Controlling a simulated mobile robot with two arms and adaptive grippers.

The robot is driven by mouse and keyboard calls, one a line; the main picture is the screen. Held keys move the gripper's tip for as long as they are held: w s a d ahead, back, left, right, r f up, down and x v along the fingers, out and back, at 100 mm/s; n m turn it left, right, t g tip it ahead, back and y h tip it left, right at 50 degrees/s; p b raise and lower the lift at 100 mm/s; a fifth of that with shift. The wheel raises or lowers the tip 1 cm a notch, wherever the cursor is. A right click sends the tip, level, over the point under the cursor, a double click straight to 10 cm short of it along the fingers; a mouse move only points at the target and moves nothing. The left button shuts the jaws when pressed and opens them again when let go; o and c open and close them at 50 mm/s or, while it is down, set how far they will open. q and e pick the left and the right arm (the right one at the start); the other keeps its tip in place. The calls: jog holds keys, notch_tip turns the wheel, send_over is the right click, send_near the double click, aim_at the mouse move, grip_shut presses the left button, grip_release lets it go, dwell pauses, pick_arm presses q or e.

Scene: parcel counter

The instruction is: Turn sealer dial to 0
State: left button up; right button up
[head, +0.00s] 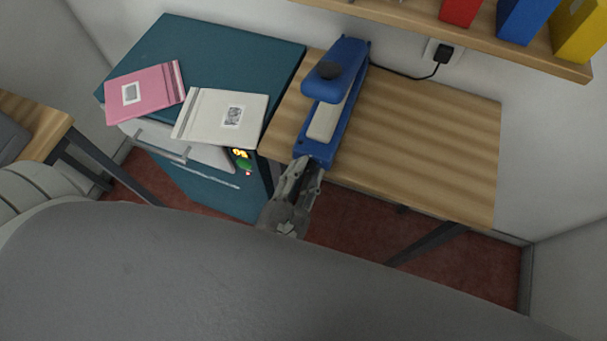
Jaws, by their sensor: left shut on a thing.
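The blue sealer (343,101) stands on the wooden table against the wall, with its upper arm raised above a pale strip and a dark round knob on top. My left gripper (308,164) is at the sealer's near front end, its fingers closed there on the sealer dial. The fingers hide the dial, so its mark and numbers cannot be read. My right gripper is not in view.
The wooden table (430,140) is bare right of the sealer. A teal cabinet (215,48) on the left bears a pink mailer (150,90) and a white mailer (205,108). A shelf (420,22) with coloured binders overhangs the back. A black plug (444,53) is in the wall.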

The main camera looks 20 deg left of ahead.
pick_arm(q)
jog(key=n+b, duration=0.2)
jog(key=n, duration=0.2)
jog(key=shift+f+n+h+b, duration=0.15)
jog(key=shift+n+h+b, duration=0.15)
jog(key=shift+b, duration=0.1)
dwell(0.4)
jog(key=o, duration=1)
jog(key=shift+o, duration=0.2)
jog(key=s, duration=1.2)
jog(key=shift+a+r, duration=0.4)
jog(key=shift+r, duration=0.05)
